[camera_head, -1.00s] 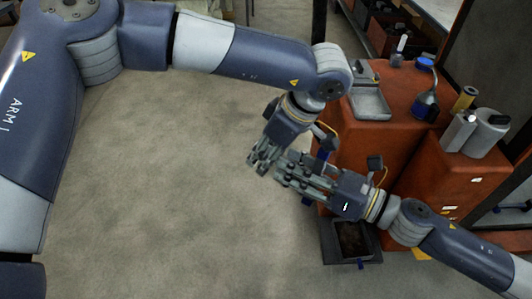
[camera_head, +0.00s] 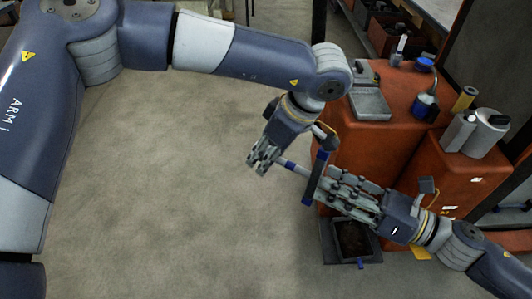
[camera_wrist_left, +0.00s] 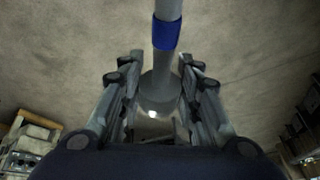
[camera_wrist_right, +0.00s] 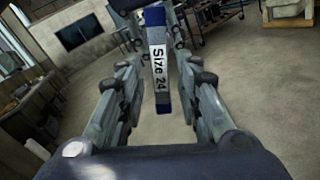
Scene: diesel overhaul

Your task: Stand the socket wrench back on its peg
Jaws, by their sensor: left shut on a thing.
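The socket wrench (camera_head: 292,166) is a grey shaft with blue bands and a crossbar with blue ends at its right. My left gripper (camera_head: 260,160) is shut on its socket end. In the left wrist view the round socket (camera_wrist_left: 160,90) sits between the fingers, and the shaft runs away past a blue band (camera_wrist_left: 166,33). My right gripper (camera_head: 325,182) is open, its fingertips close to the crossbar. I cannot make out the peg.
A dark open bin (camera_head: 352,240) is on the floor below. The floor at left (camera_head: 170,190) is clear.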

